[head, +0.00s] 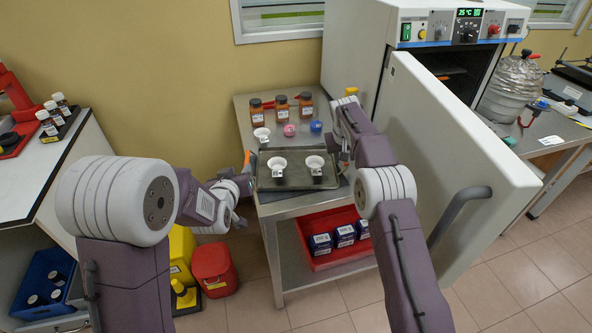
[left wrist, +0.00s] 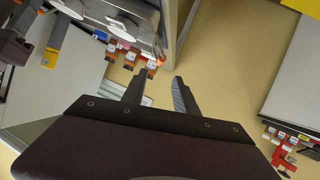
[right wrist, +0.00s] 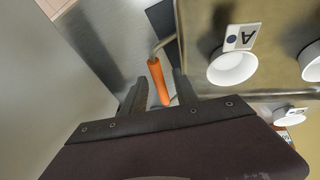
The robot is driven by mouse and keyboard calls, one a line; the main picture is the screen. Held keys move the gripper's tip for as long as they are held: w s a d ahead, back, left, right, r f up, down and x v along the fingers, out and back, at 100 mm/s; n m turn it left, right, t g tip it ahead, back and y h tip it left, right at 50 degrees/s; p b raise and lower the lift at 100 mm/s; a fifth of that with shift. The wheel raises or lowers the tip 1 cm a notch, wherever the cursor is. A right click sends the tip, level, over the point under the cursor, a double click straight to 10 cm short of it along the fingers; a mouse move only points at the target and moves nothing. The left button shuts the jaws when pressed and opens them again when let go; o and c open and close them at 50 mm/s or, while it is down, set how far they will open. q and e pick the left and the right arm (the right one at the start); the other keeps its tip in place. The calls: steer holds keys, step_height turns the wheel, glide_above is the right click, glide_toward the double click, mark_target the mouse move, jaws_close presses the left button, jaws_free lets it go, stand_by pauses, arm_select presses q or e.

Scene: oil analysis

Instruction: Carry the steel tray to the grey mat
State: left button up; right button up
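The steel tray (head: 300,185) lies flat on a steel cart and holds two white cups (head: 277,166) (head: 315,164), at least one with a letter tag. It has an orange handle at its left end (head: 247,158) and another at its right end (right wrist: 160,82). My right gripper (right wrist: 158,80) is open, with the right handle between its spread fingers. My left gripper (left wrist: 155,83) is open and empty, beside the tray's left end. A dark grey strip (right wrist: 162,22) shows along the tray's edge; I cannot tell if it is the grey mat.
Brown jars (head: 281,108), a third white cup (head: 262,133), and a pink (head: 289,130) and a blue (head: 316,126) round item stand behind the tray. An open oven door (head: 460,160) stands close to my right arm. A red bin (head: 335,235) sits on the lower shelf.

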steer(key=v, duration=1.1)
steer(key=shift+r, duration=0.25)
steer(key=shift+s, duration=0.1)
